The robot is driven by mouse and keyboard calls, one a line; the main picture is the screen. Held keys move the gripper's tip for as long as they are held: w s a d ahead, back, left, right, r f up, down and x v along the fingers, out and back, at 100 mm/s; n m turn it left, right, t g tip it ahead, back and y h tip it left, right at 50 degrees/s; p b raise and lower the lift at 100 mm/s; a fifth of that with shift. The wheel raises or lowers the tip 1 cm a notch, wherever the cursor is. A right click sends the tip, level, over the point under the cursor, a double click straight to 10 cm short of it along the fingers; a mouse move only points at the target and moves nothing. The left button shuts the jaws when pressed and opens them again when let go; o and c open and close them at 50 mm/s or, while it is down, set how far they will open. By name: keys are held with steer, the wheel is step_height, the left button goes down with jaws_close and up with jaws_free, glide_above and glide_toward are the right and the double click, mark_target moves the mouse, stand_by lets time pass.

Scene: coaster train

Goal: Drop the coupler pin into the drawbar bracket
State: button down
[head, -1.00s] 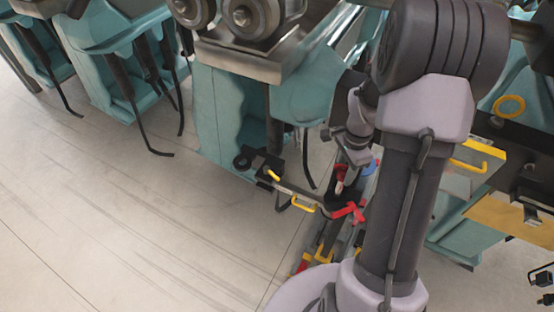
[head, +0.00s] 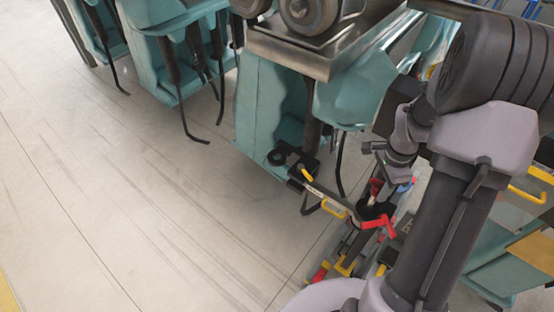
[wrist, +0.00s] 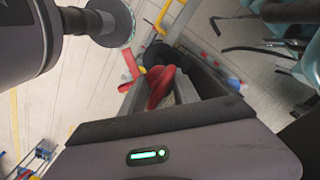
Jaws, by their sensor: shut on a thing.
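The coupler pin has a red head and shows in the head view (head: 376,186) and between my jaws in the wrist view (wrist: 160,84). My gripper (head: 378,178) is shut on it; the fingers also show in the wrist view (wrist: 172,92). The pin is just above a dark round part (head: 370,209) with a red handle (head: 378,225) at the end of a drawbar (head: 330,197). The dark part looks like the drawbar bracket, but I cannot be sure. The pin's lower end is hard to make out, and I cannot tell whether it touches.
The teal coaster car (head: 262,112) with metal wheels (head: 308,12) stands behind, its dark bars hanging down. A black coupling (head: 300,165) joins the drawbar to it. Yellow handles (head: 335,209) stick out nearby. The floor (head: 130,210) at left is open.

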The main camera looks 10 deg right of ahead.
mark_target(371, 203)
steer(key=shift+f+b, duration=4.15)
steer(key=shift+f, duration=0.45)
steer(key=shift+r, duration=0.1)
steer(key=c, duration=0.8)
jaws_free()
